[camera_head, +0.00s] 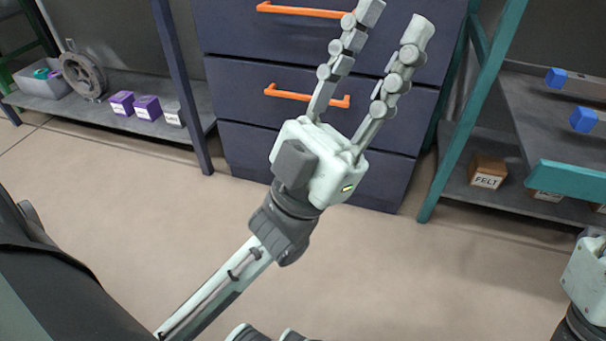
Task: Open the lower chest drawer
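A dark blue chest (225,60) stands ahead with stacked drawer fronts, all flush as far as I see. An orange bar handle (285,92) is on the lower handled front, partly covered by my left gripper's finger. Another orange handle (300,11) is on the front above. A bottom panel (245,150) shows no handle, but my gripper hides part of it. My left gripper (394,22) is open and empty, its spread fingers pointing up the picture across the chest. My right gripper's body (588,275) is cut off at the right edge; its fingers are not visible.
A left shelf (150,128) holds purple boxes (147,107), a grey bin (45,84) and a round metal part (82,77). A teal-framed right rack (470,115) holds blue blocks (584,119) and a FELT box (488,172). The floor before the chest is clear.

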